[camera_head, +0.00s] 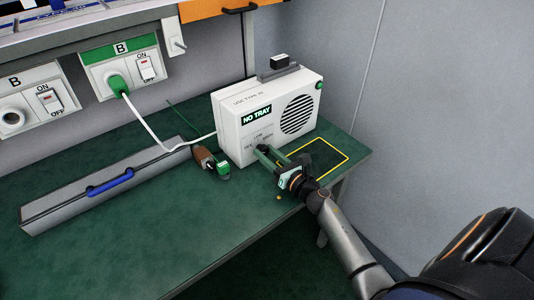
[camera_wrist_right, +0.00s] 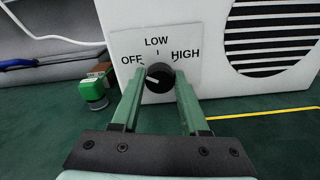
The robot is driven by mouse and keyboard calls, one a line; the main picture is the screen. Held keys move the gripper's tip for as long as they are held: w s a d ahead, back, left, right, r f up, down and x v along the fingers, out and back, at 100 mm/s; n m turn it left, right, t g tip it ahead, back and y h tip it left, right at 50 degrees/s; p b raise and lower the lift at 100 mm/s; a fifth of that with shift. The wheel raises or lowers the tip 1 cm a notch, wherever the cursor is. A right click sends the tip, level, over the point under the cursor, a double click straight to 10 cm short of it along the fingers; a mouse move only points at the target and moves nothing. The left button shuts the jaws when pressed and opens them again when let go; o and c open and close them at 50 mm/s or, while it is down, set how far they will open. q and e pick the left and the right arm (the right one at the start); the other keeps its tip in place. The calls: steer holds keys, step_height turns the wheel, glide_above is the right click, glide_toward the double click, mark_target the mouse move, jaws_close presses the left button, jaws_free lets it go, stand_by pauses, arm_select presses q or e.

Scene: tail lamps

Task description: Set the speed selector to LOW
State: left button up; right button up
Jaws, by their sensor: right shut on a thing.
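The speed selector is a black round knob (camera_wrist_right: 158,76) on the lower front of a white box-shaped machine (camera_head: 240,108). In the right wrist view, OFF is printed to its left, LOW above and HIGH to its right. The knob's white mark points left, towards the OFF side, not up at LOW. My right gripper (camera_head: 270,158) is at the machine's front, and its green fingers (camera_wrist_right: 158,82) are shut on the knob from both sides. My left gripper is not in view.
A "NO TRAY" sign (camera_head: 257,115) and a round speaker grille (camera_head: 298,114) are on the machine's front. A grey case with a blue handle (camera_head: 110,184) lies left. A yellow outline (camera_head: 346,160) marks the green bench.

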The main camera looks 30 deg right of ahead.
jaws_close()
steer(key=shift+m, duration=0.3)
steer(key=m, duration=0.5)
steer(key=shift+p, duration=0.4)
steer(key=m+p, duration=0.1)
steer(key=m, duration=0.5)
steer(key=o, duration=1.1)
jaws_free()
steer(key=shift+s, duration=0.1)
